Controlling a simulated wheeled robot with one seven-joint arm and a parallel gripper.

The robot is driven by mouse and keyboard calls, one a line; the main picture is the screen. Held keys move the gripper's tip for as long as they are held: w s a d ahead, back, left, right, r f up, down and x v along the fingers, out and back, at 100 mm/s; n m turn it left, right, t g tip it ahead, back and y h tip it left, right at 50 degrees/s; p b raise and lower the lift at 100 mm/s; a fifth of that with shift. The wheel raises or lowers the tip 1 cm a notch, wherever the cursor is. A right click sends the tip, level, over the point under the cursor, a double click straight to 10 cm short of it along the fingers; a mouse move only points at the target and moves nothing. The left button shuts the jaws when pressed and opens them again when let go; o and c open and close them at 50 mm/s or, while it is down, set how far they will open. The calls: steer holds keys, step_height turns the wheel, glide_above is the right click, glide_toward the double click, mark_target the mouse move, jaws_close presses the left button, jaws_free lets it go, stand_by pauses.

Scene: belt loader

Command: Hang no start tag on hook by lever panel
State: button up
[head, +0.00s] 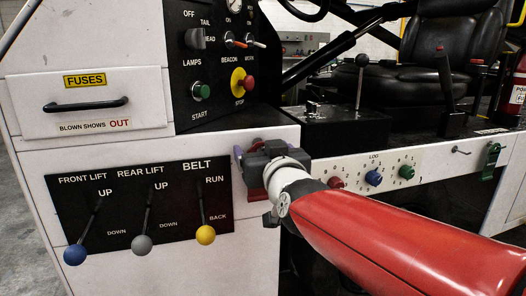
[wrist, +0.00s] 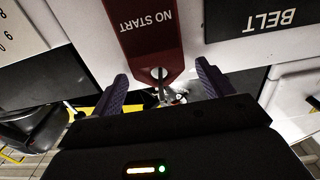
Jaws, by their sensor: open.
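The dark red NO START tag (wrist: 150,35) lies against the white panel face, its lettering turned in the wrist view. Its tapered end with the hole lies between my gripper's (wrist: 162,84) purple fingers, which are spread with a gap on each side. Something small and bright shows at the hole, but I cannot tell if the hook passes through it. In the head view my gripper (head: 252,160) is just right of the black lever panel (head: 130,222) and covers most of the tag (head: 256,194). The hook is not clearly visible.
The levers have blue (head: 75,255), grey (head: 141,244) and yellow (head: 206,235) knobs. Knobs on a white strip (head: 430,163), a bare hook (head: 461,151) and a green padlock-like item (head: 490,156) are to the right. The control panel (head: 213,75) stands above.

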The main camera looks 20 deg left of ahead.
steer(key=s+d+f+m+g+h+p, duration=0.1)
steer(key=s+d+f+m+g+h, duration=0.1)
steer(key=s+d+f, duration=0.4)
steer(key=s+d+f+m+g+h+p, duration=0.2)
steer(key=s+d+f+g+h, duration=0.2)
steer(key=d, duration=1)
steer(key=s+d+f+m+g+h+p, duration=0.1)
steer(key=s+d+f+m+g+h, duration=0.1)
steer(key=s+d+f, duration=0.6)
steer(key=s+d+g+h, duration=0.1)
steer(key=s+d, duration=0.1)
steer(key=s, duration=0.1)
steer(key=shift+s+d+f+g+h, duration=0.15)
steer(key=shift+s+g+h, duration=0.15)
steer(key=shift+s, duration=0.1)
